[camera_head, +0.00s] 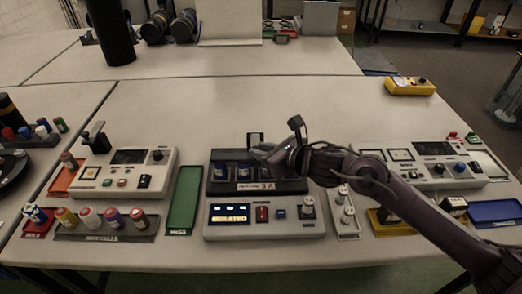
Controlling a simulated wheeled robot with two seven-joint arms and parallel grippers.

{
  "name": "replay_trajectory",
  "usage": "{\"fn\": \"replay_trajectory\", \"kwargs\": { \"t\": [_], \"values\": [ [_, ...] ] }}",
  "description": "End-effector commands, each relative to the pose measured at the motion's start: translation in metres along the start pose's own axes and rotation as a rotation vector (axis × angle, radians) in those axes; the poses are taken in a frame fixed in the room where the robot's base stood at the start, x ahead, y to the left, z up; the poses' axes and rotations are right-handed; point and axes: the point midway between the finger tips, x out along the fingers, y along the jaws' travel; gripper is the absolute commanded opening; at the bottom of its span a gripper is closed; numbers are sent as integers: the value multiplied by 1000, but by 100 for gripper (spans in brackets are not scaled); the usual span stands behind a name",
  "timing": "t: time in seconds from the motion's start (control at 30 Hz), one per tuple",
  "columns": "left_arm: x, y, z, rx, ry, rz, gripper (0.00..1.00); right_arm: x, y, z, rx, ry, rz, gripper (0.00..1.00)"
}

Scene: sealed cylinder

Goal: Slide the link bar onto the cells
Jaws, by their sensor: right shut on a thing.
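My right gripper (262,151) reaches in from the right, over the holder's back right part. It is shut on a small dark piece, apparently the link bar, mostly hidden by the fingers. A dark upright frame (255,137) shows just behind the fingertips. I cannot tell whether the held piece touches the cells. My left gripper is out of view.
A green tray (184,200) lies left of the holder. A rack of coloured cells (110,237) and a white console stand further left. A small tray with white cylinders (344,212) is close right, below my right arm.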

Motion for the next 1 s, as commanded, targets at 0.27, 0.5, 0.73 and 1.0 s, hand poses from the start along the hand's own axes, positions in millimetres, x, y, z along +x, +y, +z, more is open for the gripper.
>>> {"fn": "replay_trajectory", "kwargs": {
  "t": [0.27,0.5,0.73,1.0],
  "values": [
    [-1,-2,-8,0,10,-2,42,0,7,-1,-3,4,17,24],
    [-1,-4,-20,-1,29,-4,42,0,6,-1,-2,3,14,42],
    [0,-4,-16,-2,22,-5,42,-3,5,-1,-3,2,11,42],
    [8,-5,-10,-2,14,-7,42,-44,3,-3,-5,3,9,42]
  ]
}}
